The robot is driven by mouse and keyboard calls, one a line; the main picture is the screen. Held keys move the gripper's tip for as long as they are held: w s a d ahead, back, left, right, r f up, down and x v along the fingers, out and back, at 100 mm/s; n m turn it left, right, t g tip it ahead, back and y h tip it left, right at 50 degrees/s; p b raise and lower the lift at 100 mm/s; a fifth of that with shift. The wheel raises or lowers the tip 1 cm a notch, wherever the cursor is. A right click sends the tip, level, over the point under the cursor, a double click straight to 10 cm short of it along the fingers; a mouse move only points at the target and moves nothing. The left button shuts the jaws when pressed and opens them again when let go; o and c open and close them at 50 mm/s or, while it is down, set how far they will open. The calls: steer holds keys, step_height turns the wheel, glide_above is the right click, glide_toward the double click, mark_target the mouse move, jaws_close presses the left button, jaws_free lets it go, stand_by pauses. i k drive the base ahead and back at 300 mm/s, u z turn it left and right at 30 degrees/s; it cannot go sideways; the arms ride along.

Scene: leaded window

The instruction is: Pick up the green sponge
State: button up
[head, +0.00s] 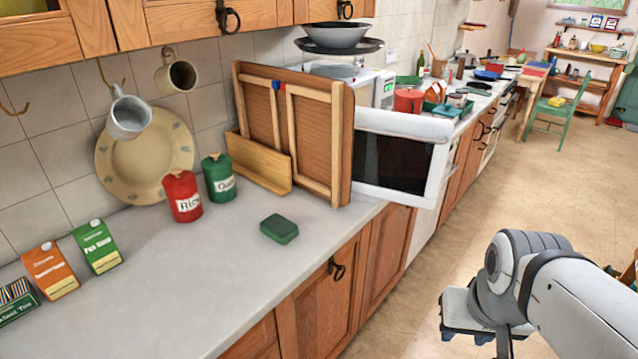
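The green sponge (279,229) lies flat on the grey countertop (190,290), near the middle of the view and close to the front edge. Nothing covers it. My gripper (470,318) is at the lower right, out over the floor, well to the right of the sponge and apart from it. Its fingers are not clearly visible, so I cannot tell whether it is open or shut. I see nothing held in it.
A red canister (183,196) and a green canister (218,178) stand behind the sponge. A wooden rack (292,140) and a white microwave (400,160) stand beyond it. Soup boxes (97,246) are at left. Mugs (128,113) hang above. The counter around the sponge is clear.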

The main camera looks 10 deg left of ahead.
mark_target(280, 229)
steer(key=u, duration=0.25)
steer(key=i, duration=0.9)
steer(key=u, duration=0.65)
